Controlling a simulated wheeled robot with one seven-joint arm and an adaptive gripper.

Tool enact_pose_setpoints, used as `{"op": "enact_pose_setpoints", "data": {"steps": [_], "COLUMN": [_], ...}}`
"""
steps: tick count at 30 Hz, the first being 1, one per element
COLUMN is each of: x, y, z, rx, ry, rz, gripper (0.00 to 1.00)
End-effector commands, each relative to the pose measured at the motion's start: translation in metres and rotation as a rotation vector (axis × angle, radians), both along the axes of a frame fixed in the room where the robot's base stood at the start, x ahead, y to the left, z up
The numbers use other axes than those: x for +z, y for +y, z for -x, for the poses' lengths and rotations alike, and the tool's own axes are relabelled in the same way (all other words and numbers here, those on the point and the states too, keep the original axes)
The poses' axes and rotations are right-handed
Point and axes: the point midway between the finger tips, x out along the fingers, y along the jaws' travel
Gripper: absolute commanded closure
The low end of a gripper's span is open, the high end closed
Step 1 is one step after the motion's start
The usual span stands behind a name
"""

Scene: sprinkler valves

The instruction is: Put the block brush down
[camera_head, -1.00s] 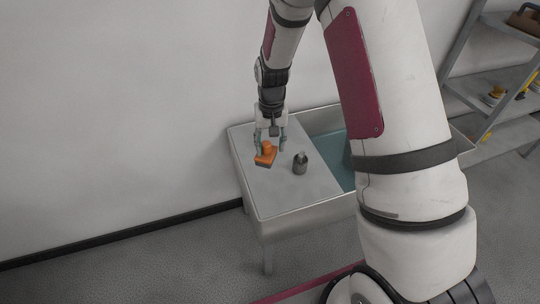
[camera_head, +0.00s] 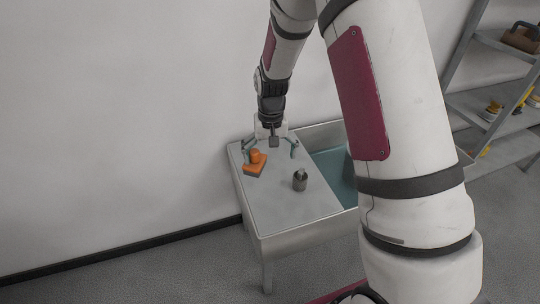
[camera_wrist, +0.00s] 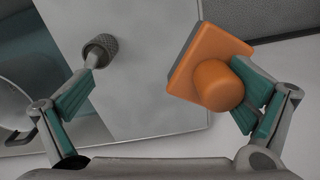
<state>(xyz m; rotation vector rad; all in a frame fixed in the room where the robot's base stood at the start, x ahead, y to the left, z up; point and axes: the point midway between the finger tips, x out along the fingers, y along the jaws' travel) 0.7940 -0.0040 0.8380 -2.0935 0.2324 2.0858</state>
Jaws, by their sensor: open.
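The block brush (camera_head: 255,163) is orange with a grey underside and a rounded knob on top. It rests on the flat drainboard (camera_head: 283,205) of the sink table, near its back left corner. In the wrist view the brush (camera_wrist: 215,82) lies at the right, close to one finger. I cannot tell whether that finger touches it. My gripper (camera_head: 271,152) is open, its fingers spread wide above the board. In the wrist view my gripper (camera_wrist: 158,112) has nothing between its fingers except bare board and the brush's near side.
A small dark grey bottle (camera_head: 300,180) stands on the board; its knurled top (camera_wrist: 101,50) shows near the left finger. The sink basin (camera_head: 335,170) is right of the board. A wall is behind. A shelf rack (camera_head: 500,122) with several items stands at the far right.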

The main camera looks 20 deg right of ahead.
Motion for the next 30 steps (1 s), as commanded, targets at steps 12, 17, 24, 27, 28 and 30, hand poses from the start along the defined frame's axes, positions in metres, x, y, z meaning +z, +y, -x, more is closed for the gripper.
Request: {"op": "enact_pose_setpoints", "data": {"steps": [12,17,24,27,28,30], "x": [0.035,0.068,0.107,0.115,0.117,0.119], "y": [0.0,-0.001,-0.001,-0.001,-0.001,-0.002], "z": [-0.001,-0.001,0.0,0.0,0.0,0.0], "rx": [0.0,0.001,0.001,0.001,0.001,0.0], "ry": [-0.006,-0.005,-0.002,-0.002,-0.002,-0.001], "rz": [0.0,0.0,0.0,0.0,0.0,0.0], "gripper": [0.0,0.0,0.0,0.0,0.0,0.0]}}
